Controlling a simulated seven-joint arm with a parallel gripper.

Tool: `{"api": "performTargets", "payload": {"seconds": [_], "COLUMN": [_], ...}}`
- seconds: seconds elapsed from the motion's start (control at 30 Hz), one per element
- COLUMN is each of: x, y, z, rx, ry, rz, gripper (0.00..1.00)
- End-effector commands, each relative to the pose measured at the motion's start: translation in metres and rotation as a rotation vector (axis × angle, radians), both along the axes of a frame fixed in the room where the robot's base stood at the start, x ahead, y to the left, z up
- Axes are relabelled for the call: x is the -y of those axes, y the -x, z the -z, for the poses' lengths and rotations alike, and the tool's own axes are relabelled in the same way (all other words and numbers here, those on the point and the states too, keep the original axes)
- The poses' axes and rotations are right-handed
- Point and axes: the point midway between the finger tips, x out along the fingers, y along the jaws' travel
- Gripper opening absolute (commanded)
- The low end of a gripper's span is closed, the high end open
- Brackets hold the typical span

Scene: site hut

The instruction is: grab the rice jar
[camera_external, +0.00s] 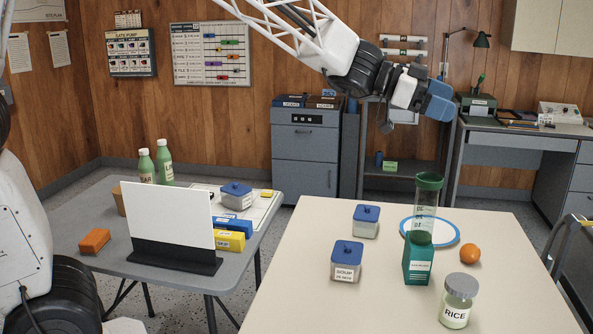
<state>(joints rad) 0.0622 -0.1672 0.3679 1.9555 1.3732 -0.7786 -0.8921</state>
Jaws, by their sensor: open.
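The rice jar (457,301) is a clear round jar with a grey-green lid and a white label reading RICE. It stands upright near the front right of the beige table (300,290). My gripper (437,108) is blue, high above the back of the table, well above and behind the jar. It is open and holds nothing that I can see; its fingertips are small and hard to make out.
Close behind the jar stand a green carton (418,262) and an orange (469,254). A tall clear container with a green lid (427,195) stands by a blue-rimmed plate (451,232). The table's front left is clear.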

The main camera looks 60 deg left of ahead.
Motion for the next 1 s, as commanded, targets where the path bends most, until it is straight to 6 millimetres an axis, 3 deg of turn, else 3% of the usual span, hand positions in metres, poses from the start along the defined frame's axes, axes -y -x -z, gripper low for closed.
{"api": "performTargets", "payload": {"seconds": [0.2, 0.57, 0.87, 1.0], "x": [0.019, 0.035, 0.035, 0.035], "y": [-0.001, 0.002, 0.003, 0.003], "z": [0.017, 0.036, 0.100, 0.144], "rx": [-0.046, -0.112, -0.117, -0.118], "ry": [0.025, 0.048, 0.049, 0.050], "rz": [0.137, 0.278, 0.280, 0.281], "gripper": [1.00, 1.00, 1.00, 1.00]}}
